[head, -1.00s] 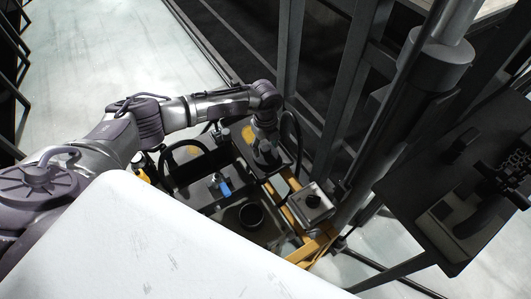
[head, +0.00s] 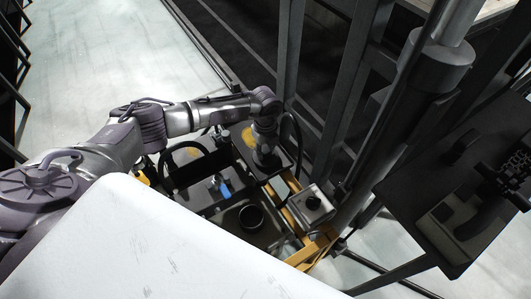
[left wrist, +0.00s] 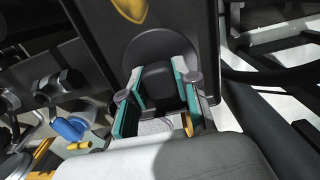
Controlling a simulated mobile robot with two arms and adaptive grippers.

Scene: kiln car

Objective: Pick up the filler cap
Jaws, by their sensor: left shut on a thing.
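The filler cap (left wrist: 160,45) is a dark round disc with a raised dark grip, on the dark top of a tank-like box (head: 285,152) with a yellow mark. My left gripper (left wrist: 160,92) is shut on the cap's raised grip, with its teal-padded fingers on either side. In the head view my left gripper (head: 266,158) points down at the box top, and the cap is mostly hidden under it. I cannot tell whether the cap is seated or lifted. My right gripper is not in view.
A blue-handled fitting (head: 224,188) and a dark round cup (head: 250,217) are close by. Dark posts (head: 345,90) rise close behind. Pale floor (head: 90,60) is open at upper left.

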